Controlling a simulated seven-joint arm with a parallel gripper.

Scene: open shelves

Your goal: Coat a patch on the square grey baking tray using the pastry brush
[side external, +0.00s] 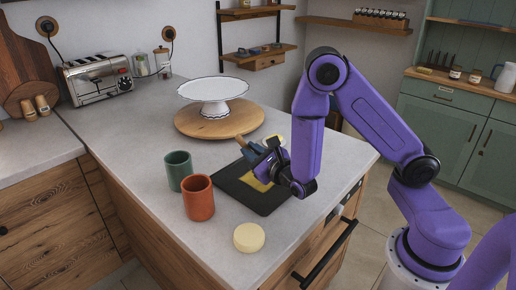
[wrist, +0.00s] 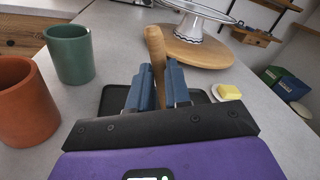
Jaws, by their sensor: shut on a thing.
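The square dark grey baking tray (side external: 262,204) lies flat on the counter near its front right edge; a yellow patch (side external: 256,182) shows on it below my gripper. In the wrist view the tray (wrist: 113,97) is mostly hidden behind my fingers. My gripper (side external: 255,153) is above the tray, its blue fingers shut on the pastry brush. The brush's wooden handle (wrist: 155,48) rises tilted between the fingertips (wrist: 160,82). The bristles are hidden, so I cannot tell whether they touch the tray.
A green cup (side external: 178,170) and an orange cup (side external: 198,199) stand left of the tray. A round pale yellow thing (side external: 249,238) lies in front. Butter (wrist: 228,92) sits right of the tray. A white cake stand (side external: 212,95) on a wooden board (side external: 190,121) stands behind.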

